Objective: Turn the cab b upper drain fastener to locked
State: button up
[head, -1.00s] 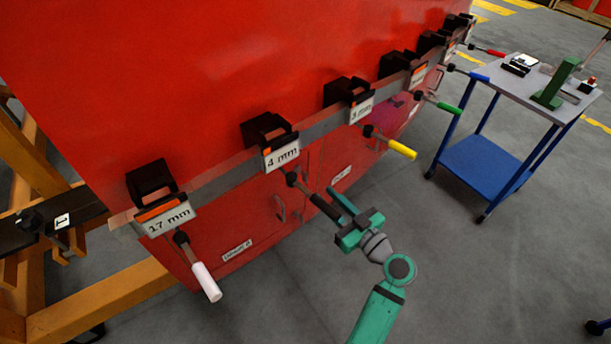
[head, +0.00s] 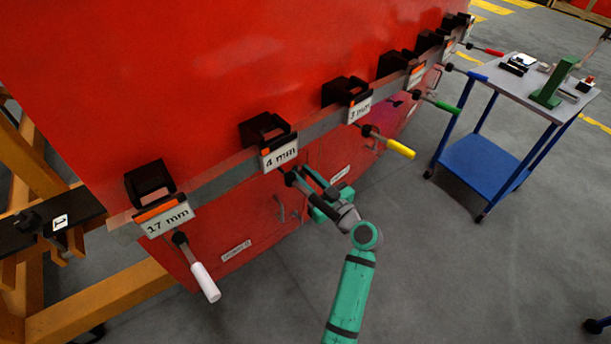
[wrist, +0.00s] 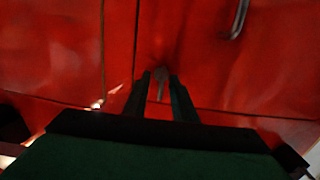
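The red nosecone side panel (wrist: 60,55) fills the wrist view. A small grey fastener (wrist: 160,78) sits on it, between and just beyond my fingertips. I cannot read its name or its turn position. My gripper (wrist: 160,83) points at it with its two dark fingers apart, one on each side. Contact cannot be told. In the head view my gripper (head: 302,176) reaches toward the red panel just below the 4 mm holder, and the fastener is hidden there.
A rail with black holders carries labels such as 4 mm (head: 280,155) and 17 mm (head: 167,217). White (head: 205,282) and yellow (head: 400,149) handled tools hang nearby. A grey door handle (wrist: 238,18) is upper right. A blue cart (head: 485,165) stands right.

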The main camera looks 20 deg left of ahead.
jog(key=shift+a, duration=0.15)
jog(key=shift+s, duration=0.1)
grip_shut()
